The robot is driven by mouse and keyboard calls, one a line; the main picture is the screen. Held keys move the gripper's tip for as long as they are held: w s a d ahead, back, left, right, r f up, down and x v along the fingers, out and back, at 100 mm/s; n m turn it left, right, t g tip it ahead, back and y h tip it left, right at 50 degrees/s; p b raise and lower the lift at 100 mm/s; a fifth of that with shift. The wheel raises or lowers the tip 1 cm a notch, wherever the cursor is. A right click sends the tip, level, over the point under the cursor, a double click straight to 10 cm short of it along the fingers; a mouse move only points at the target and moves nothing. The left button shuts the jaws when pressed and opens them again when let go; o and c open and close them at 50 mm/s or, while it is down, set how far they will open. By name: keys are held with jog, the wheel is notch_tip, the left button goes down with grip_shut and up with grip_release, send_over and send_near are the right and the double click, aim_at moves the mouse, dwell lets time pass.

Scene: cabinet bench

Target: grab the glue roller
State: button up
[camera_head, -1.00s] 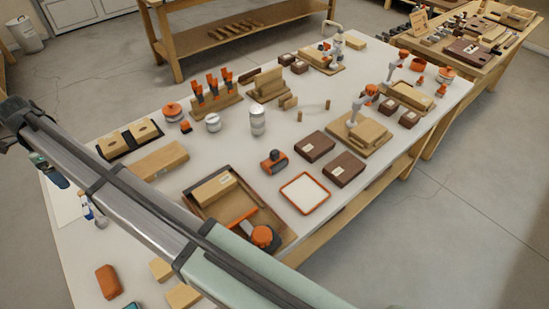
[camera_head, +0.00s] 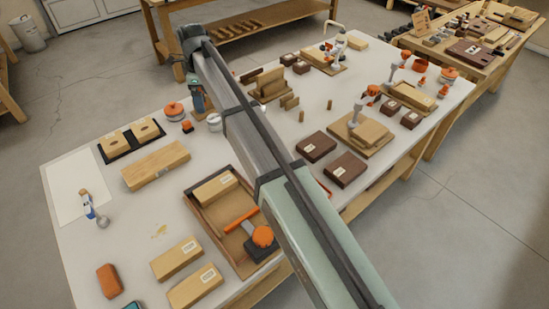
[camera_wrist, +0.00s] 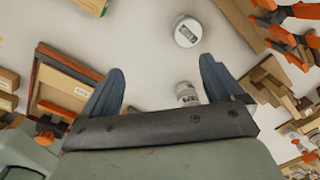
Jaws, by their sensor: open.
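An orange-handled tool (camera_head: 262,237) with a round orange part and a dark base lies in the wooden tray (camera_head: 206,219); it looks most like the glue roller, but I cannot be sure. A small blue-and-white tool (camera_head: 88,208) with a grey round end lies by a white sheet at the left. My gripper (camera_head: 198,103) hangs at the far end of my arm, above the back part of the bench, well away from both. In the wrist view my gripper (camera_wrist: 160,85) has its two blue fingers wide apart with nothing held between them.
A white round lid (camera_wrist: 187,31) and a can (camera_wrist: 187,93) stand below the fingers. Orange clamps (camera_wrist: 290,40) are to the right. Wooden blocks (camera_head: 177,257) lie at the front left. My arm hides the bench middle. The bench's left front has free room.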

jog(key=s+d+m, duration=0.1)
jog(key=d, duration=1.7)
jog(key=s+d+f+n, duration=0.1)
jog(key=s+d+n, duration=0.5)
jog(key=s+n, duration=0.35)
jog(key=shift+s+d+f, duration=0.1)
jog(key=shift+d+f, duration=0.05)
jog(key=shift+f, duration=3.3)
jog(key=shift+s+d+f, duration=0.1)
jog(key=shift+f, duration=3.35)
jog(key=c, duration=1.2)
